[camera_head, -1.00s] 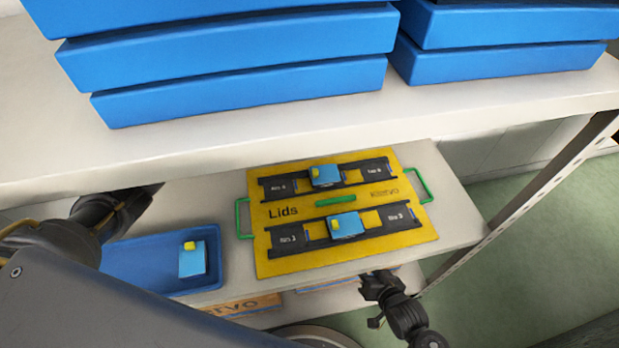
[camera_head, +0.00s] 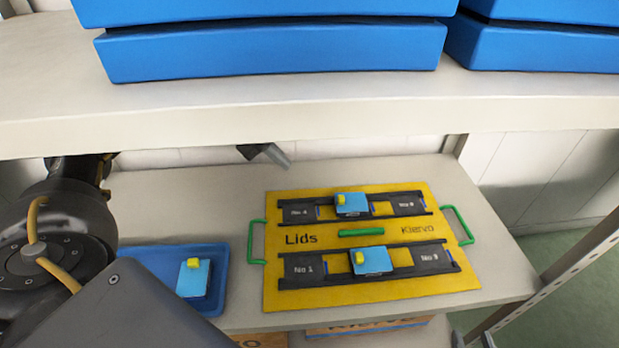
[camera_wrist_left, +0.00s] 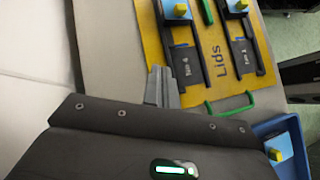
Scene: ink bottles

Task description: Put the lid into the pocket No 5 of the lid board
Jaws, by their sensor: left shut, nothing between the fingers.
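The yellow lid board (camera_head: 375,287) lies on the lower shelf. Its back rail shows No 4 (camera_head: 299,212) on the left and No 6 at right. A blue lid (camera_head: 352,209) with a yellow knob sits between them, its pocket label hidden. A second lid (camera_head: 373,265) sits mid front rail, between No 1 and No 3. A third lid (camera_head: 194,280) lies in the blue tray (camera_head: 222,258). My left gripper (camera_head: 266,153) is shut and empty, behind and left of the board, partly hidden by the upper shelf. In the left wrist view its fingers (camera_wrist_left: 162,86) are together.
The upper shelf (camera_head: 300,110) with blue bins (camera_head: 270,50) overhangs the back of the lower shelf. Green handles (camera_head: 458,225) stick out at the board's sides. A metal shelf post (camera_head: 570,275) stands at right. Bare shelf surrounds the board's back and right.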

